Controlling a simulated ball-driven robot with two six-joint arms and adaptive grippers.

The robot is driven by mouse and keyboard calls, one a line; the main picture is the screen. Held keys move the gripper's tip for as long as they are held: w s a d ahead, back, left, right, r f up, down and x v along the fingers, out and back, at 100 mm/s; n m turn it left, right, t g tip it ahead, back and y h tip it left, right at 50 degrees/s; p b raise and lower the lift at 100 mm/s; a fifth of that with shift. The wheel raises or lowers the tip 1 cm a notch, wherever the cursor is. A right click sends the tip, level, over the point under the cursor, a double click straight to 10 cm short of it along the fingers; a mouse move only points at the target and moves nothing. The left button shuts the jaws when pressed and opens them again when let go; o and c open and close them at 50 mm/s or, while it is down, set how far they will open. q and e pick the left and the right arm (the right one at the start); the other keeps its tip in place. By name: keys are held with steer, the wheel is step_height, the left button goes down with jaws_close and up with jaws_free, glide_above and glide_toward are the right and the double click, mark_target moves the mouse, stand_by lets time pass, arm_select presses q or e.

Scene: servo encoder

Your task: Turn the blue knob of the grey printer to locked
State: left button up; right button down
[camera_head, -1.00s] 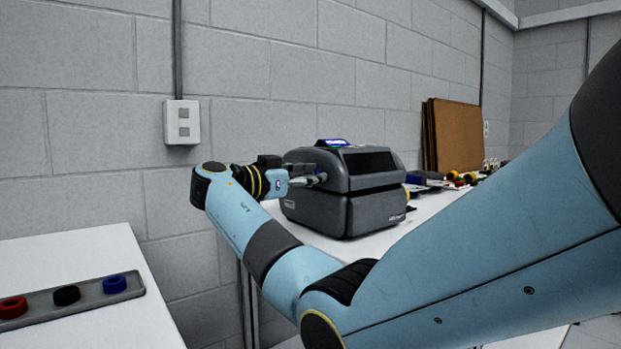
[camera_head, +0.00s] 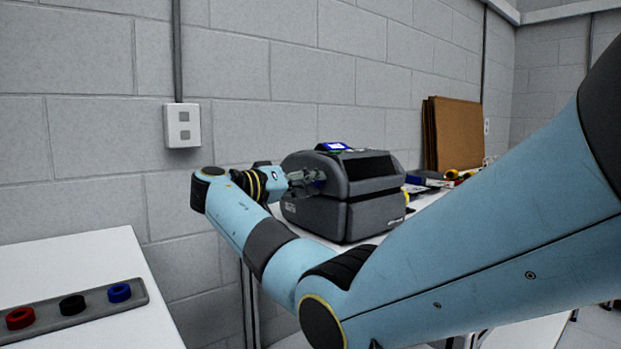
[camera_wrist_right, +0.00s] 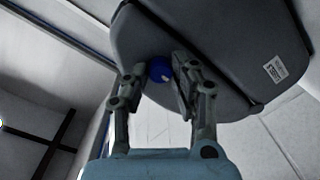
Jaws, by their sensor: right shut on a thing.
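The grey printer (camera_head: 340,213) stands on a white table against the wall, with a small lit screen on top. My right gripper (camera_head: 312,180) reaches its left side in the head view. In the right wrist view the blue knob (camera_wrist_right: 161,70) sits on the printer's side (camera_wrist_right: 225,45), between the two fingers of my right gripper (camera_wrist_right: 160,82). The fingers are closed on the knob and partly cover it. A small pale mark shows near the knob's lower edge; how far it is turned I cannot tell. My left gripper is not in view.
Brown boards (camera_head: 452,135) lean on the wall behind the printer, with small items beside them. A wall switch box (camera_head: 182,125) is at left. A second white table (camera_head: 105,262) holds a grey tray (camera_head: 75,315) with red, black and blue rings.

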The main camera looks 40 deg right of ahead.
steer(key=shift+n, duration=0.5)
steer(key=c, duration=1.1)
jaws_free()
steer(key=shift+w, duration=0.1)
steer(key=a, duration=0.8)
steer(key=w+a, duration=0.1)
steer(key=a, duration=0.3)
steer(key=shift+r, duration=0.25)
